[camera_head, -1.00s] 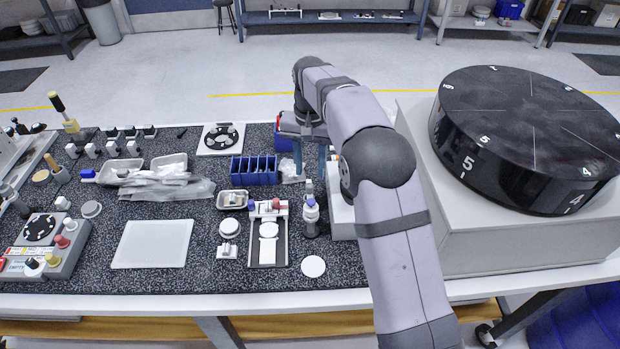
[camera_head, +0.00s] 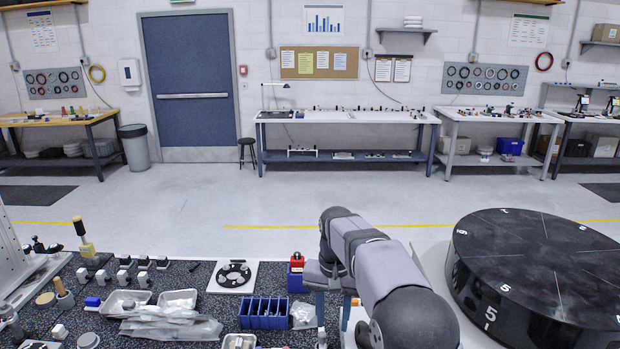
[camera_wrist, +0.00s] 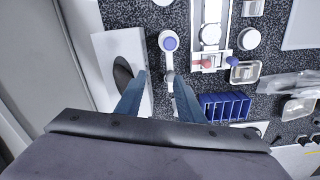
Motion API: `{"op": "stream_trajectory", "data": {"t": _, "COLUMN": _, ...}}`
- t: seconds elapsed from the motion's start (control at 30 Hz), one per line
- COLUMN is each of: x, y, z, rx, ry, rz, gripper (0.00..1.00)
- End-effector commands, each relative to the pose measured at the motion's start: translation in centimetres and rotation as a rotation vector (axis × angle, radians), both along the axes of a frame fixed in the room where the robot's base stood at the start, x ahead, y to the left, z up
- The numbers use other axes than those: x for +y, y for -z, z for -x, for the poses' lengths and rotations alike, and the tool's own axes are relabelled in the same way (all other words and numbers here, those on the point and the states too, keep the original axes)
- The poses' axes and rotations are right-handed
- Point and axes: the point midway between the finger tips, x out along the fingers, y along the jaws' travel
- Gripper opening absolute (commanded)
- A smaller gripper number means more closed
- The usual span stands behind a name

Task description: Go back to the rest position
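My gripper (camera_wrist: 158,85) shows in the wrist view with its two blue fingers apart and nothing between the tips. In the head view my gripper (camera_head: 333,308) hangs over the right part of the dark speckled worktop, to the right of a blue divided bin (camera_head: 264,312). The blue bin (camera_wrist: 224,106) also shows in the wrist view, right of the fingers. A blue-capped bottle (camera_wrist: 168,42) stands just beyond the fingertips, apart from them. My arm reaches in from the lower right of the head view and hides part of the worktop.
A large black numbered turntable (camera_head: 540,255) stands on the right. A white box with a dark oval (camera_wrist: 104,52) lies left of the fingers. A red block (camera_head: 297,263), clear bags (camera_head: 168,322) and small trays crowd the worktop. Open floor (camera_head: 200,195) lies behind.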

Motion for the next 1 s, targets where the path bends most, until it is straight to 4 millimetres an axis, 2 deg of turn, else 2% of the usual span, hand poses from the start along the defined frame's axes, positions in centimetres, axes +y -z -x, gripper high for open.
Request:
{"op": "stream_trajectory", "data": {"t": 0.27, "x": -4.0, "y": 0.8, "z": 6.9, "rx": -0.001, "ry": -0.074, "rz": 0.0, "gripper": 0.35}}
{"op": "stream_trajectory", "data": {"t": 0.5, "x": -6.8, "y": 2.8, "z": 14.7, "rx": -0.002, "ry": -0.144, "rz": 0.001, "gripper": 0.35}}
{"op": "stream_trajectory", "data": {"t": 0.7, "x": -8.4, "y": 4.9, "z": 21.5, "rx": -0.002, "ry": -0.198, "rz": 0.001, "gripper": 0.35}}
{"op": "stream_trajectory", "data": {"t": 0.9, "x": -9.1, "y": 6.7, "z": 26.1, "rx": 0.0, "ry": -0.233, "rz": 0.001, "gripper": 0.35}}
{"op": "stream_trajectory", "data": {"t": 1.0, "x": -9.3, "y": 7.1, "z": 27.3, "rx": 0.001, "ry": -0.241, "rz": 0.001, "gripper": 0.35}}
